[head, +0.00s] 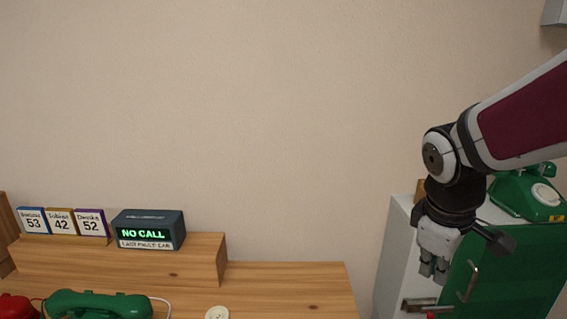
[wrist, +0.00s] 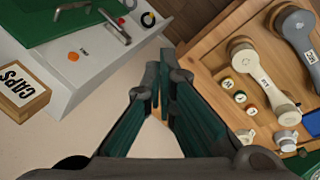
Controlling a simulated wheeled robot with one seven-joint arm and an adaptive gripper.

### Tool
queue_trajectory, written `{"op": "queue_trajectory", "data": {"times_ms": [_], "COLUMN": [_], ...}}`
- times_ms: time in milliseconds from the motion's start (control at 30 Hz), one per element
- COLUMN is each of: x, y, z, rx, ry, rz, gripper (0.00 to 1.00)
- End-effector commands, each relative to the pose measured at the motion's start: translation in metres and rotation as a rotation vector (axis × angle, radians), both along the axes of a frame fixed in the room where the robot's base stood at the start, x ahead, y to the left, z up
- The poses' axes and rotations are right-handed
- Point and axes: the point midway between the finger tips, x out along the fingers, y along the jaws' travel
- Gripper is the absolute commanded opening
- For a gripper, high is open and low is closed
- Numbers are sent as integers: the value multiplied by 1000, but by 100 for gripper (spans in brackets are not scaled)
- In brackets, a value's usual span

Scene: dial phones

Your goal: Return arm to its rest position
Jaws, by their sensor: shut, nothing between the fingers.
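My gripper (head: 433,270) hangs from my arm at the right of the head view, in front of the white and green cabinet. It points downward and is held in the air. In the wrist view my gripper's fingers (wrist: 158,88) are together and hold nothing. The space below the fingertips shows floor, between the cabinet and the wooden desk.
The cabinet (head: 395,245) with a green door (head: 520,270) and a green dial phone (head: 525,196) on top is behind my gripper. The wooden desk (head: 300,285) at left bears a display box (head: 148,230), cards (head: 60,222) and phones.

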Motion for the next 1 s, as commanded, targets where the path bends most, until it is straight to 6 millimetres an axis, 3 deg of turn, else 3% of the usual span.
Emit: {"op": "queue_trajectory", "data": {"times_ms": [33, 200, 500, 700, 1000], "x": [-17, -69, -144, -162, -162], "y": [6, 27, 57, 64, 65], "z": [12, 33, 43, 42, 42], "rx": [29, 144, 344, 399, 401], "ry": [-33, -113, -199, -211, -212], "rz": [-59, -267, -561, -634, -636], "gripper": [0, 0, 0, 0, 0]}}
